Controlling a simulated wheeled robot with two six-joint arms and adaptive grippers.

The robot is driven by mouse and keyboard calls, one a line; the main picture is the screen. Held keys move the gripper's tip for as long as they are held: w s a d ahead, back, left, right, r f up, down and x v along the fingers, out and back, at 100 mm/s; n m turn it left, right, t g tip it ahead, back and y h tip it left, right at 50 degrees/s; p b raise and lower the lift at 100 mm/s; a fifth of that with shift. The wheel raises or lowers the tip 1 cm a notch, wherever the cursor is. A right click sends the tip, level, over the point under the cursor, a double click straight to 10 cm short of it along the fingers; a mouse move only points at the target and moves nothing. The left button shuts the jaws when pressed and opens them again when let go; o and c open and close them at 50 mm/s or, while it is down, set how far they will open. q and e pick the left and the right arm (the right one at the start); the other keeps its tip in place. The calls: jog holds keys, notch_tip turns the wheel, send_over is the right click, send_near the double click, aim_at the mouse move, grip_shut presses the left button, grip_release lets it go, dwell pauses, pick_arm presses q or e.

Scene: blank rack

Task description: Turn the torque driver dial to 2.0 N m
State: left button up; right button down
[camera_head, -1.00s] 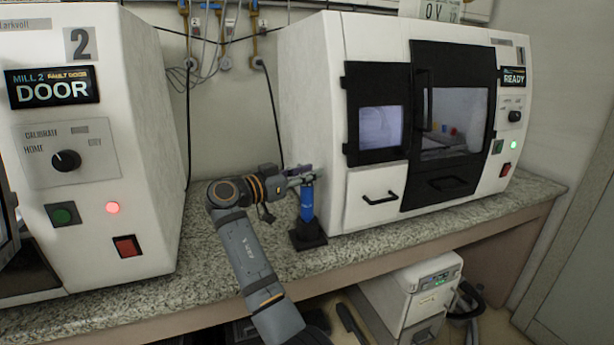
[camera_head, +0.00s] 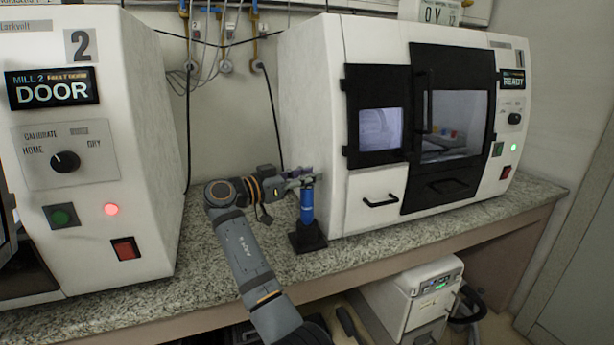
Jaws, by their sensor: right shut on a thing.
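The torque driver (camera_head: 307,207) has a blue body and stands upright in a black base (camera_head: 307,237) on the counter, beside the right mill. My right gripper (camera_head: 306,179) is at its top end and is shut on it, coming in from the left. The dial and its scale are too small and too covered by the gripper to read. My left gripper is not in view.
The granite counter (camera_head: 230,262) is clear around the base. The right mill (camera_head: 315,120) stands close to the driver's right. The left mill (camera_head: 150,150) shows "DOOR" and a red light. Cables hang on the wall behind. A white unit (camera_head: 405,300) stands below.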

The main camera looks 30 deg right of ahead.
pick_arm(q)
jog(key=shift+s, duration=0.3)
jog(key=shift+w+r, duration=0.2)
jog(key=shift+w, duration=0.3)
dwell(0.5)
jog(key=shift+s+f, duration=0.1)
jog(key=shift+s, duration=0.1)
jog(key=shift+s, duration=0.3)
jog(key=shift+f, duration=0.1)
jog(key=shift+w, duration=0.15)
